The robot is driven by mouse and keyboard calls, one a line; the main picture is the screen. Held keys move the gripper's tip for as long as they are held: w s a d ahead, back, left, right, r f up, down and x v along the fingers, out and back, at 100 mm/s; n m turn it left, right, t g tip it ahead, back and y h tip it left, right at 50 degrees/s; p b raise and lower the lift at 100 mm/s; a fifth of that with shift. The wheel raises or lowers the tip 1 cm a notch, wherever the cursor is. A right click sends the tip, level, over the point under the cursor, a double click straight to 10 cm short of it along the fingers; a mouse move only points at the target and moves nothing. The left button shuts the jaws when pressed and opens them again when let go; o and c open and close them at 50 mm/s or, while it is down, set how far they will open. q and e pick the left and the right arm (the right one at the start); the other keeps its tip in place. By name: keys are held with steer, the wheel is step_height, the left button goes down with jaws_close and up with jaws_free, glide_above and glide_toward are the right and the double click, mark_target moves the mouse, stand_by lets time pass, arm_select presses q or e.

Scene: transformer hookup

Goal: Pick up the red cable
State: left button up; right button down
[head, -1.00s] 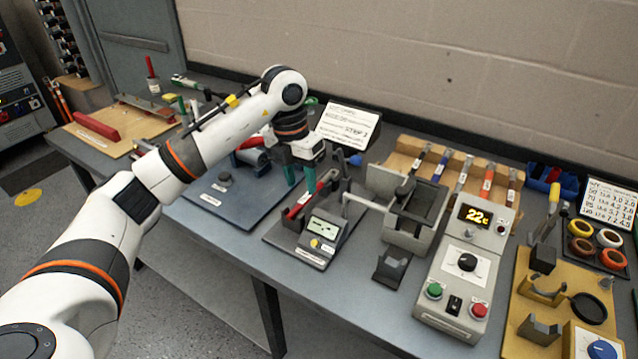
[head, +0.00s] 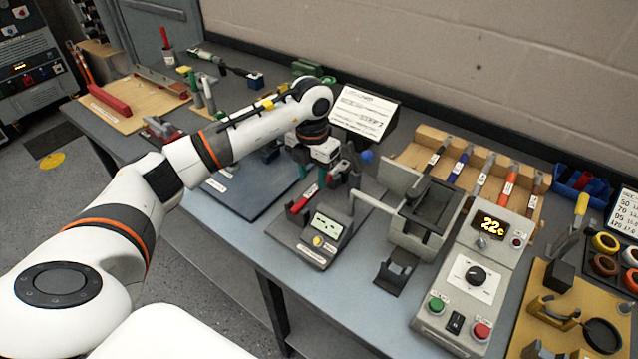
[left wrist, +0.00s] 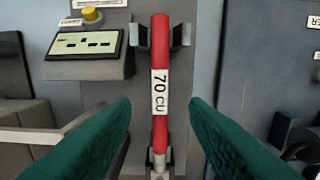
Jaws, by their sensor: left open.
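The red cable (head: 303,200) lies in a cradle on a grey tester with a small display. In the left wrist view the red cable (left wrist: 160,50) runs upright through the middle of the picture, with a white label reading "70 CU". My left gripper (head: 312,176) is over it with its green fingers pointing down. In the left wrist view the left gripper (left wrist: 160,102) is open, with one finger on each side of the cable and gaps between. The cable's far part is partly hidden by the gripper in the head view. My right gripper is not in view.
The grey tester (head: 322,236) has a yellow knob. A metal box (head: 408,220) and a control unit reading 22 (head: 470,275) stand to the right. A wooden rack (head: 440,152) holds several labelled cables behind. A blue mat (head: 240,190) lies to the left.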

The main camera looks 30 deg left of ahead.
mark_target(313, 190)
arm_select(q)
steer(key=shift+f+p, duration=0.6)
steer(key=shift+f, duration=1.45)
jaws_close()
steer(key=shift+r, duration=0.1)
